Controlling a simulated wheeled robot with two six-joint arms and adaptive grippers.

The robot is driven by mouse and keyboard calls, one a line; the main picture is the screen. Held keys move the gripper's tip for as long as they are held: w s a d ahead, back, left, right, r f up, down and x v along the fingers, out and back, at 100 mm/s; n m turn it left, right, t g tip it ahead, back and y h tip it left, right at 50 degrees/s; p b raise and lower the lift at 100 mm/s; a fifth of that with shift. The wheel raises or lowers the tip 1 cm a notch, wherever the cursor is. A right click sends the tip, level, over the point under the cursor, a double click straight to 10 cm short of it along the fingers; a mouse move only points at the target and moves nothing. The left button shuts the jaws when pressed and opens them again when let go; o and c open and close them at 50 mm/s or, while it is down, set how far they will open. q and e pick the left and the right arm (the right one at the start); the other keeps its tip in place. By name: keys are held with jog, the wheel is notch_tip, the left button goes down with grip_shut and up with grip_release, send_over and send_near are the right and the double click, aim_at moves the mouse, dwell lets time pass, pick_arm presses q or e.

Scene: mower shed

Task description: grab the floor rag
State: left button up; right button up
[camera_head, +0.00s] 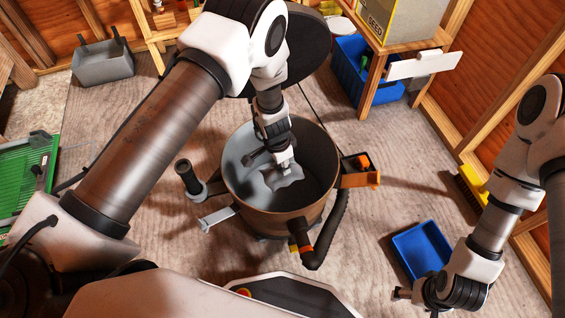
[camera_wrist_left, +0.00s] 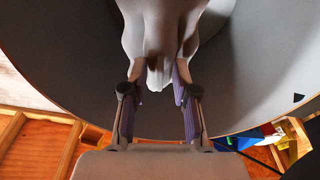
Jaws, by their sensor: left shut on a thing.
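The floor rag (camera_head: 285,178) is a pale grey crumpled cloth, seen in the head view within the opening of a large round drum (camera_head: 268,212). My left gripper (camera_head: 284,163) reaches down into the drum opening and is shut on the rag. In the left wrist view the rag (camera_wrist_left: 165,28) is gathered in folds between the two fingers of the left gripper (camera_wrist_left: 160,75). I cannot tell whether the rag's lower part touches the drum's inside. My right gripper (camera_head: 404,294) is low at the bottom right, by a blue tray; its finger opening is unclear.
The drum has a dark hose (camera_head: 334,232) and side brackets. The blue tray (camera_head: 422,250) lies on the floor at right. A blue bin (camera_head: 352,72) stands under a wooden bench. A grey metal tub (camera_head: 103,65) is at the back left.

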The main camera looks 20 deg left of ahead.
pick_arm(q)
notch_tip(320, 180, up, 10)
jog(key=p, duration=0.9)
jog(key=shift+r, duration=0.15)
